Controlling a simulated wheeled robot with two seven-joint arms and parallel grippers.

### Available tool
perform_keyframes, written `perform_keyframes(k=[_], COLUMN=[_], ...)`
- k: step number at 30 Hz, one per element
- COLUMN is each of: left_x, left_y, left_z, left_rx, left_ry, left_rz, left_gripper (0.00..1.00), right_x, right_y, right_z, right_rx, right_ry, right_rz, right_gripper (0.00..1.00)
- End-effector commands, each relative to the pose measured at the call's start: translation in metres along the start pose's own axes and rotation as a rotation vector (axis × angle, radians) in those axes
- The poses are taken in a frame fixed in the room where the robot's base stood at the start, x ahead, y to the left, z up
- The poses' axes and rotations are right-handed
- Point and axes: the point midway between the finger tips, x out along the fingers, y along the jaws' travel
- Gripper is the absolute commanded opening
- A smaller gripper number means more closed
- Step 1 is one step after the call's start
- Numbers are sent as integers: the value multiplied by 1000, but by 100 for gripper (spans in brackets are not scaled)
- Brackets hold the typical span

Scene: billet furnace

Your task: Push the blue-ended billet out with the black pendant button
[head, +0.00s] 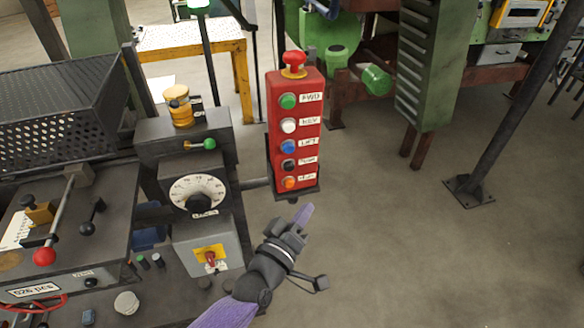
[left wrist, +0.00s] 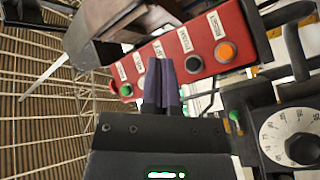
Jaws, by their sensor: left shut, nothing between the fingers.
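The red pendant (head: 295,130) hangs upright right of the control console. Its buttons run down from green to white, blue, black and orange. The black pendant button (head: 288,165) is second from the bottom; in the left wrist view the black button (left wrist: 194,64) sits just right of my fingertips, beside the label PUSH. My left gripper (head: 303,213) is shut and empty, its purple fingers pointing up near the pendant's lower end. In the left wrist view the fingers (left wrist: 164,68) cover the blue button's place. I see no contact clearly. No blue-ended billet shows.
A red mushroom knob (head: 293,60) tops the pendant. The orange button (head: 289,183) lies just below the black one. The console's dial (head: 198,194) and red switch (head: 210,258) stand left of my gripper. Open floor (head: 420,250) lies to the right.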

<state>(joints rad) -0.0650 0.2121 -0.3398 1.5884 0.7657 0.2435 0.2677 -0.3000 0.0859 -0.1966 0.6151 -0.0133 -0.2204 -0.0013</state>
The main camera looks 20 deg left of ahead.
Motion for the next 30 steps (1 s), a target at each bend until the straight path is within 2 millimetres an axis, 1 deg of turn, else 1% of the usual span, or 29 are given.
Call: perform_keyframes(k=[4,7,15,21,25,30], left_x=[2,8,36,53,59,61], left_y=[-2,-8,-30,-42,-45,-45], left_z=[-1,-4,-24,-36,-42,-44], left_rx=[1,3,3,3,2,2], left_ry=[0,-1,0,-2,-1,-2], left_rz=[0,-1,0,-1,-1,-1], left_gripper=[0,0,0,0,0,0], right_x=[2,8,30,44,47,48], right_y=[-1,-1,2,5,4,4], right_z=[0,0,4,7,7,7], right_rx=[0,-1,-6,-8,-7,-7], right_ry=[0,0,-5,-10,-10,-10], right_rz=[-1,-1,4,9,8,7], right_gripper=[0,0,0,0,0,0])
